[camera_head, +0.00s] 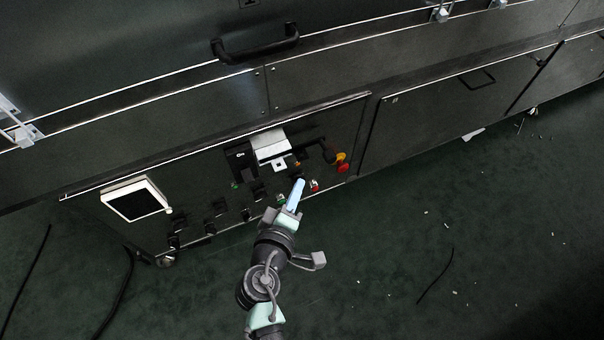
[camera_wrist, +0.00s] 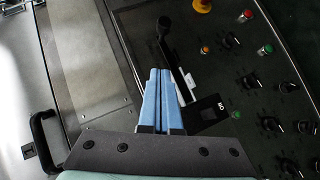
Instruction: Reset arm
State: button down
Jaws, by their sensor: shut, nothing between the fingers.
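My gripper (camera_head: 296,195) reaches up from the bottom of the head view, and its blue fingers are closed together with nothing between them. In the wrist view the blue fingers (camera_wrist: 160,100) lie side by side in front of the dark control panel (camera_wrist: 225,75). In the head view the fingertips are in front of the panel's lower right part, near a red button (camera_head: 314,186). I cannot tell whether they touch the panel.
The panel carries several black knobs, a yellow knob (camera_head: 341,157), a white-framed screen (camera_head: 136,200) and a black lever (camera_head: 327,152). A black handle (camera_head: 255,45) sticks out above. Cables (camera_head: 120,295) lie on the green floor at left. Floor at right is mostly clear, with small debris.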

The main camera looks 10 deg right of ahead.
jog(key=shift+s+a+r, duration=0.1)
jog(key=shift+s+r, duration=0.05)
jog(key=shift+s, duration=0.15)
dwell(0.4)
